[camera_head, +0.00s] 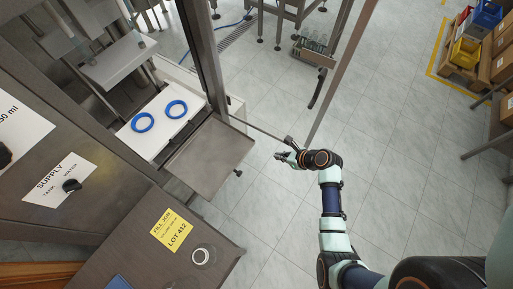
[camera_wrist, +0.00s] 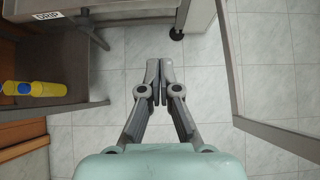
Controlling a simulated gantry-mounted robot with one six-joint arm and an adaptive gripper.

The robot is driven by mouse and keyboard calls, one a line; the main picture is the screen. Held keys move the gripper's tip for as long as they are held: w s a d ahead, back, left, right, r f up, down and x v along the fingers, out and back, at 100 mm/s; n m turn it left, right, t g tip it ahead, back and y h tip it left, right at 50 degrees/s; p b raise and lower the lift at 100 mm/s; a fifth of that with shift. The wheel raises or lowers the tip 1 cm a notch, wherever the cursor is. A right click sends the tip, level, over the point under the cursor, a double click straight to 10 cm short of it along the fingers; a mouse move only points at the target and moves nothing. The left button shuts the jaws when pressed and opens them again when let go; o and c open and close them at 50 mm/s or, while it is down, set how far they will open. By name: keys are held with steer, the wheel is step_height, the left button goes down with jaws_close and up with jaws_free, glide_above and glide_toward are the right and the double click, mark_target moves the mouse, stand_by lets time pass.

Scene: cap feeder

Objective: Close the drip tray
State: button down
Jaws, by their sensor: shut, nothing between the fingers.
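The drip tray appears to be the flat grey metal tray (camera_head: 208,158) in the head view. It sticks out from the machine beside the white plate with blue rings. In the wrist view a "DRIP" label (camera_wrist: 47,15) shows at the upper left, on a grey part cut off by the frame edge. My gripper (camera_head: 280,155) is to the right of the tray, over the floor and apart from it. In the wrist view my gripper (camera_wrist: 164,66) has its fingertips together with nothing between them, and tiled floor shows beyond.
Two blue rings (camera_head: 159,115) lie on the white plate (camera_head: 150,132). A grey frame post (camera_head: 341,70) stands close to my gripper. A cabinet shelf (camera_wrist: 65,65) with a yellow bottle (camera_wrist: 38,89) is at the left. Open floor (camera_head: 395,130) lies to the right.

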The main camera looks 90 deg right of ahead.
steer(key=w+d+r+b+x, duration=0.1)
steer(key=b+x, duration=0.4)
steer(key=x, duration=0.8)
steer(key=shift+w+r+b, duration=0.35)
steer(key=shift+r, duration=0.25)
steer(key=shift+w+d, duration=0.1)
steer(key=shift+d, duration=0.05)
